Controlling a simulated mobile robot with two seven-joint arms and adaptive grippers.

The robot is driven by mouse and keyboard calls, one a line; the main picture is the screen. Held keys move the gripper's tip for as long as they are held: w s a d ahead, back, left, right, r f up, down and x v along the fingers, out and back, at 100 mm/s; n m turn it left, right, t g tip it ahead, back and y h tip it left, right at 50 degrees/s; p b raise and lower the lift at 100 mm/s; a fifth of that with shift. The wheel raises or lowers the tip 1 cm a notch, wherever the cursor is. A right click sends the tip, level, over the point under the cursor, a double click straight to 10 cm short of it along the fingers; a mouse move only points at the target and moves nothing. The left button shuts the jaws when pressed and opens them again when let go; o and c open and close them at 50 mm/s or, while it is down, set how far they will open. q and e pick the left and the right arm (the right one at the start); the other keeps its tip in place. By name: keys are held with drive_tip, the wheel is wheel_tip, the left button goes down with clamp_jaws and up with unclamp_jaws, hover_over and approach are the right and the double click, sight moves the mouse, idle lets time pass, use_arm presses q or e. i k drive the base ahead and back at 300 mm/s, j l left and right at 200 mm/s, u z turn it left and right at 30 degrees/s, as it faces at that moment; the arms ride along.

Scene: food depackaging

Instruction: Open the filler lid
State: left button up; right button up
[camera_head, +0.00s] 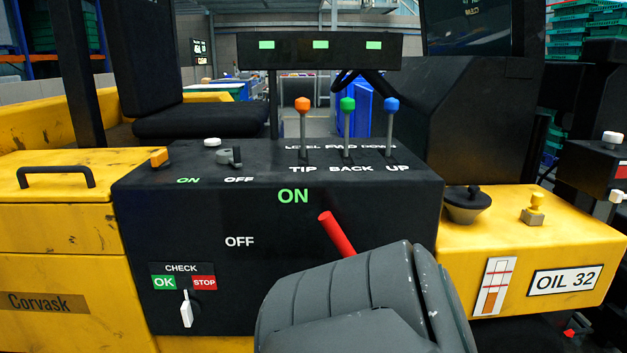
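A round dark lid (468,197) with a small knob on top sits over a tapered grey neck (464,213), on top of the yellow oil box (520,255) at the right. The lid appears to rest on the neck; its seating and any catch are too small to tell. The box front carries an "OIL 32" label (567,281) and a level gauge (495,286). Neither my left nor my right gripper can be made out in the head view.
A black console (150,215) with a red lever (337,233) and three coloured-knob levers (347,125) stands left of the lid. A yellow-topped fitting (535,208) stands to its right. A large grey ribbed shape (340,300) hides the console's lower right.

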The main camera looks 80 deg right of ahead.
sight(472, 197)
drive_tip(key=z, duration=3.35)
